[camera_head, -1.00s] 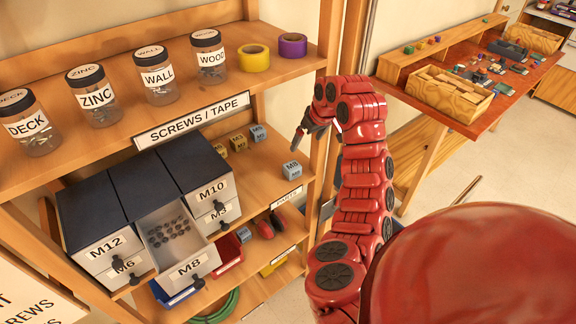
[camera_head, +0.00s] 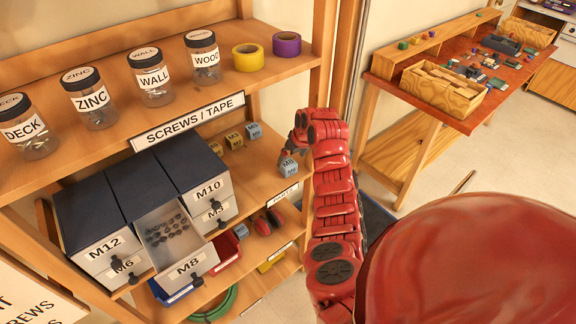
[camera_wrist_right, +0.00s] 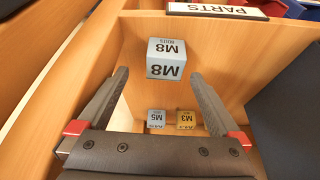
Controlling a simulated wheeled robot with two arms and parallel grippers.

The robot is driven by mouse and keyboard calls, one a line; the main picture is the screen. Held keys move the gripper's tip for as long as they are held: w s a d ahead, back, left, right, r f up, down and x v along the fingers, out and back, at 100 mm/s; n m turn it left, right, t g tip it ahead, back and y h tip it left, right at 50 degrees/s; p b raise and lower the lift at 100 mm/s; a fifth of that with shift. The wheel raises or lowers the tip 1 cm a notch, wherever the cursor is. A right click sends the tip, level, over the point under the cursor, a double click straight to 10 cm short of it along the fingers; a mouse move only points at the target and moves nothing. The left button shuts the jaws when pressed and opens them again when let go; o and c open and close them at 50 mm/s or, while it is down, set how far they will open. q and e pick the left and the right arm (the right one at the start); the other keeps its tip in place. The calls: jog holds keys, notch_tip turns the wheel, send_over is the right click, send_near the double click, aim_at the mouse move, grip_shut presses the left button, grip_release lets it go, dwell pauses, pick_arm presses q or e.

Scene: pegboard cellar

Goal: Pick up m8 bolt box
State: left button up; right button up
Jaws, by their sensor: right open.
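The M8 bolt box is a small blue-grey cube (camera_head: 288,167) near the right front end of the middle shelf. In the right wrist view the box (camera_wrist_right: 166,60) shows its M8 labels upside down, just beyond the fingertips and between their lines. My right gripper (camera_wrist_right: 159,75) is open and empty. In the head view the right gripper (camera_head: 290,149) hangs close by the box, its fingers partly hidden by my red arm. I cannot tell whether they touch it. My left gripper is not in view.
Blue M5 (camera_head: 253,130) and yellow M3 (camera_head: 234,140) boxes stand behind on the same shelf. A drawer cabinet (camera_head: 138,185) with an open M8 drawer stands to the left. Jars and tape rolls (camera_head: 248,57) line the shelf above. A wooden shelf post (camera_head: 322,60) stands near my arm.

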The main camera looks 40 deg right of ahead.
aim_at(288, 163)
jog(key=f, duration=0.1)
jog(key=f+p, duration=0.1)
jog(key=w+f, duration=0.1)
jog(key=shift+a+p, duration=0.4)
jog(key=shift+x, duration=0.75)
jog(key=shift+c, duration=0.3)
grip_shut()
